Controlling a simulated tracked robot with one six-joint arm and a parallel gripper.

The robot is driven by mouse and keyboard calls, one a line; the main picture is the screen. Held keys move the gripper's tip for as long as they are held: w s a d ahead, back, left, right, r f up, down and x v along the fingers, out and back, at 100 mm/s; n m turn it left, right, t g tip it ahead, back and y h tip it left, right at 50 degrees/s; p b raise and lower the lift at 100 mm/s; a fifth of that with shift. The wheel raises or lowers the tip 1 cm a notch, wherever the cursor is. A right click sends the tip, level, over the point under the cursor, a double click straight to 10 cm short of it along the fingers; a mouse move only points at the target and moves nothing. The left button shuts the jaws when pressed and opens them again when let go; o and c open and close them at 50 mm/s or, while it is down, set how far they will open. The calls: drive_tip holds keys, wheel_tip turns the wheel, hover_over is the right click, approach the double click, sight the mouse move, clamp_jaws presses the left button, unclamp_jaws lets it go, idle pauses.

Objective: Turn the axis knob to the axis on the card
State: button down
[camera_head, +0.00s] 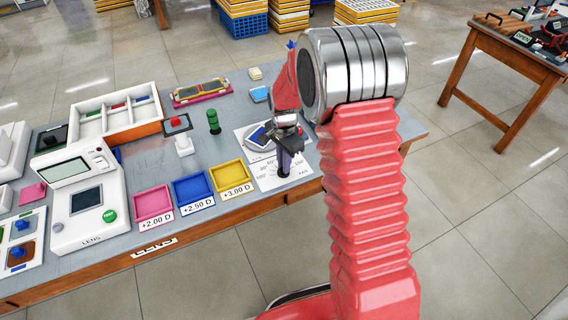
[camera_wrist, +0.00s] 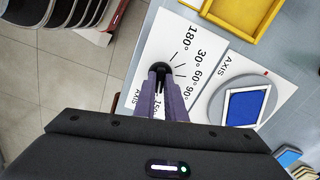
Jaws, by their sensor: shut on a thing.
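The black axis knob (camera_wrist: 161,68) stands on a white dial plate (camera_wrist: 150,45) printed with AXIS, 180°, 30°, 60° and 90°. A partly covered 150 mark is beside my fingers. My gripper (camera_wrist: 160,76) is shut on the knob from above, its purple fingers narrow together. In the head view my gripper (camera_head: 284,168) points down at the dial plate (camera_head: 267,181) at the table's front edge. The knob's pointer direction is hidden by the fingers. A second white plate (camera_wrist: 216,108), marked AXIS, lies beside it. I cannot make out an axis value on a card.
A grey disc with a blue white-framed square (camera_wrist: 246,104) sits on the second plate. A yellow tray (camera_head: 232,177), blue tray (camera_head: 194,191) and pink tray (camera_head: 154,202) stand left of the dial. A green peg (camera_head: 213,121) and white lens machine (camera_head: 78,198) are farther left.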

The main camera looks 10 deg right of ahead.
drive_tip(key=shift+w+r, duration=0.1)
drive_tip(key=c, duration=1.8)
unclamp_jaws()
wheel_tip(320, 180, up, 14)
drive_tip(key=shift+f, duration=0.2)
